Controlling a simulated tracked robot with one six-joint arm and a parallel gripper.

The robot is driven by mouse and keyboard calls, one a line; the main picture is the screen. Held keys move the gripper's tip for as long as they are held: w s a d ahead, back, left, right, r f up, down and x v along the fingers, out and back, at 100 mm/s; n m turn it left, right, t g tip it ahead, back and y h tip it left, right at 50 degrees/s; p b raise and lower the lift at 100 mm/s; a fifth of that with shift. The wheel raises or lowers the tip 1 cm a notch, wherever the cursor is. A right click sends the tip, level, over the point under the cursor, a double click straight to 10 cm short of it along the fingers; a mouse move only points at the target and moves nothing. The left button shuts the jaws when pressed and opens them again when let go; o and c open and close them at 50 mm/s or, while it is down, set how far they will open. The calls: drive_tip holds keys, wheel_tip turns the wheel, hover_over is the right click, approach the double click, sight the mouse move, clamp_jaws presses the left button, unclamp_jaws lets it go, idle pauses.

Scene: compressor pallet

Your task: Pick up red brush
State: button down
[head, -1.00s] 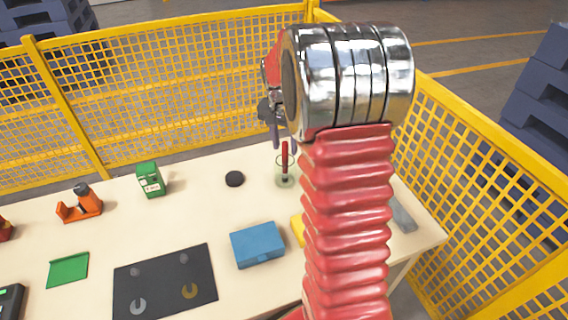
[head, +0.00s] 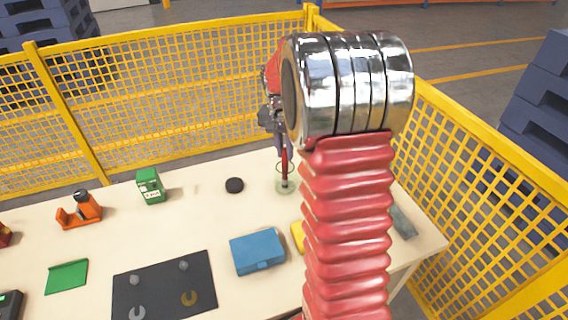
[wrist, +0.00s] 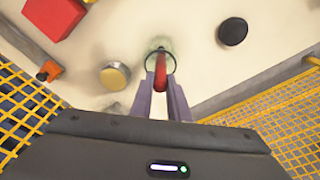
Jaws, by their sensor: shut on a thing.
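The red brush (head: 284,163) stands upright in a clear glass jar (head: 285,187) near the back of the table. In the wrist view the red handle (wrist: 161,70) rises out of the round jar rim (wrist: 148,62). My gripper (head: 284,153) is above the jar, and its fingers reach down to the upper part of the handle. In the wrist view my gripper (wrist: 163,84) has its two grey-purple fingers on either side of the handle, shut on it. The brush's lower end is still inside the jar.
A black puck (head: 234,185) lies left of the jar, with a green box (head: 150,186) farther left. A blue case (head: 257,251) and a dark mat (head: 165,290) lie nearer. A yellow mesh fence (head: 190,85) stands behind the table.

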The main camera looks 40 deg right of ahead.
drive_tip(key=shift+r, duration=0.1)
wheel_tip(320, 180, up, 18)
idle(0.5)
drive_tip(key=shift+s, duration=0.1)
idle(0.4)
